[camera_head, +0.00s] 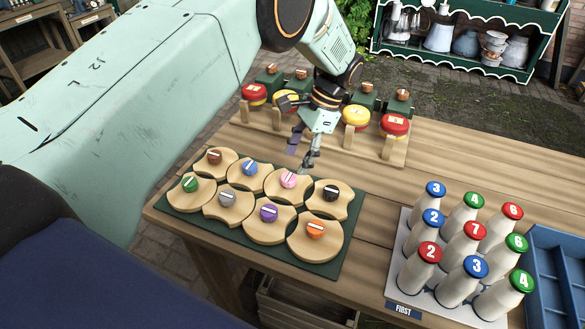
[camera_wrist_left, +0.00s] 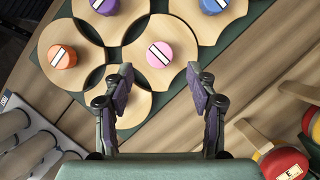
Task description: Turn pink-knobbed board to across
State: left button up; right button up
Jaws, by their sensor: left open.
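The pink-knobbed board is a notched wooden disc (camera_head: 275,191) with a pink knob (camera_head: 288,180) bearing a white stripe. It sits in the back row on a dark green mat (camera_head: 180,214). In the left wrist view the pink knob (camera_wrist_left: 158,54) lies just beyond the fingertips, its stripe slanting from upper left to lower right. My left gripper (camera_head: 301,158) is above and behind this board, fingers apart and empty. The fingers also show in the left wrist view (camera_wrist_left: 160,84), one to each side of the knob's line and apart from it. My right gripper is not in view.
Neighbouring boards carry blue (camera_head: 249,168), black (camera_head: 331,193), purple (camera_head: 268,213) and orange (camera_head: 316,230) knobs, set close together. A wooden rack with red and yellow discs (camera_head: 356,117) stands behind. Numbered bottles (camera_head: 465,250) and a blue tray (camera_head: 555,275) are at right.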

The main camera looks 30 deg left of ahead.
pick_arm(q)
jog(key=v, duration=0.6)
jog(key=shift+d+r, duration=0.2)
jog(key=shift+r, duration=0.15)
jog(key=shift+w, duration=0.1)
